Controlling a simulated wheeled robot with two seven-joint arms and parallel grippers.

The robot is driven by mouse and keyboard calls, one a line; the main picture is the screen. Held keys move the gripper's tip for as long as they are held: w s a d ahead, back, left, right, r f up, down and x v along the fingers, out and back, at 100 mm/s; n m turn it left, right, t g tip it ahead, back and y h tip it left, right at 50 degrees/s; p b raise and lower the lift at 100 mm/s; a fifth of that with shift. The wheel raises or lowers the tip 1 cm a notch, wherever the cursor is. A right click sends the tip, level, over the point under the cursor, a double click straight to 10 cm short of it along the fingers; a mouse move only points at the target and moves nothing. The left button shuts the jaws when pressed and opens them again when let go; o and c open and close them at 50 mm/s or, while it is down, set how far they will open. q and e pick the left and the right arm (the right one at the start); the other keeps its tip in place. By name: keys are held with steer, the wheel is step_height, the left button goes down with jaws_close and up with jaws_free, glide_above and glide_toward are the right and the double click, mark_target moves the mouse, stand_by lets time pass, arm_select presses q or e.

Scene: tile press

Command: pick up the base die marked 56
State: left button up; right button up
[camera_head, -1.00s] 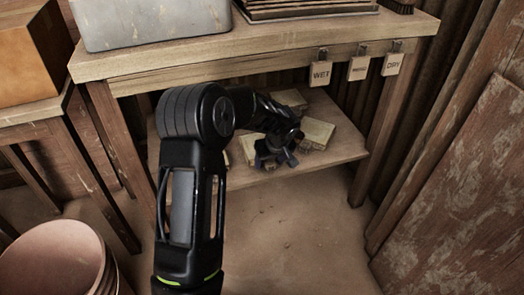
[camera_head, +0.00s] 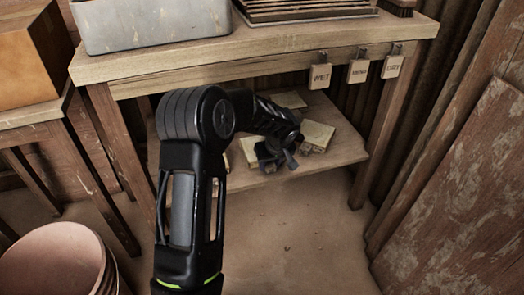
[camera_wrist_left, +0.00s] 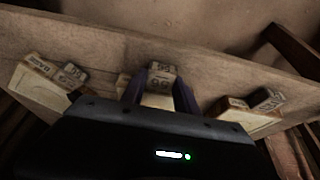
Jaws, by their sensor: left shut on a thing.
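My left gripper (camera_head: 276,160) reaches under the bench to the lower shelf. In the left wrist view its two dark fingers (camera_wrist_left: 160,92) stand on either side of a small grey block with dark markings, the base die (camera_wrist_left: 161,70), and are shut on it. The die is at the front of a pale block, mostly hidden behind the gripper body. Its number is too small to read surely. Other marked dies are at the left (camera_wrist_left: 73,74) and right (camera_wrist_left: 267,100), by pale blocks. My right gripper is in neither view.
The lower shelf (camera_head: 340,152) carries pale blocks to the right (camera_head: 318,134) and behind (camera_head: 290,99). The bench top (camera_head: 270,42) lies above, with hanging tags (camera_head: 320,76) on its front. A bucket (camera_head: 55,262) stands at lower left. The floor in front is clear.

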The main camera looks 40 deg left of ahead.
arm_select(q)
jaws_close()
stand_by(0.8)
